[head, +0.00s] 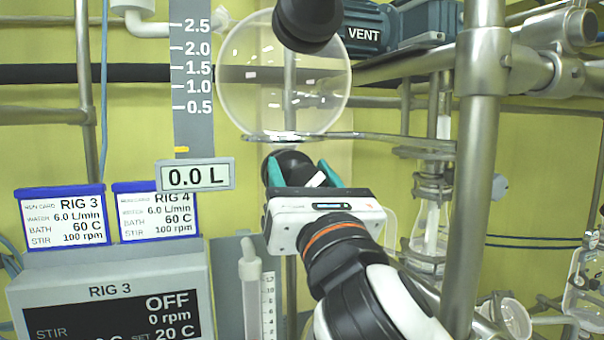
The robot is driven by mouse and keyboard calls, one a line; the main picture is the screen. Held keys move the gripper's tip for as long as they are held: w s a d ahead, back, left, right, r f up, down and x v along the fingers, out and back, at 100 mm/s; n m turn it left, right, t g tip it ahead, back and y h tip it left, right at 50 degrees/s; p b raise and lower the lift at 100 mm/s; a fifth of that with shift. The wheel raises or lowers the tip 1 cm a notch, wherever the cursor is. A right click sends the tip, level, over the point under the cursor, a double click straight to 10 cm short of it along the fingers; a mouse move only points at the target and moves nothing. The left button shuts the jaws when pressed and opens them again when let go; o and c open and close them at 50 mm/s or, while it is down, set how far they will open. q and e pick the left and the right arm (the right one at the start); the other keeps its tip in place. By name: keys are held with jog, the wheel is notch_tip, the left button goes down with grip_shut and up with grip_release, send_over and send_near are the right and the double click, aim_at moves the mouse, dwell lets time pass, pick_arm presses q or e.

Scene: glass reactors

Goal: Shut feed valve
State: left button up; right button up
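A black rounded knob (292,164) sits just below the clear round glass vessel (284,85); I take it for the feed valve. A small white bar (316,180) shows at its lower right. My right gripper (300,174) reaches up from below, its teal fingertips spread apart on either side of the knob and bar. The right fingertip looks apart from the knob; contact at the left one is unclear. The gripper body hides the knob's lower part. A display (195,176) left of the knob reads 0.0 L. My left gripper is not in view.
A black round part (308,18) is above the vessel, beside a blue VENT unit (368,32). A thick metal post (477,170) stands right of my arm. The RIG 3 panel (110,295), reading OFF, is at lower left. Glassware (430,225) hangs behind the post.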

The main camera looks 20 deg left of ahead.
jog(key=c, duration=0.6)
jog(key=shift+m, duration=0.5)
jog(key=m+t+h+b, duration=0.1)
jog(key=m+h, duration=0.1)
jog(key=m, duration=0.1)
jog(key=shift+f+m, duration=0.1)
jog(key=shift+m, duration=0.3)
jog(key=shift+w+d+m+h+b, duration=0.1)
jog(key=shift+m+h+b, duration=0.45)
jog(key=shift+m, duration=0.7)
jog(key=shift+d+m+h+b, duration=0.1)
jog(key=shift+m+h+b, duration=0.1)
jog(key=shift+m+h, duration=0.85)
jog(key=shift+m, duration=0.4)
jog(key=o, duration=1)
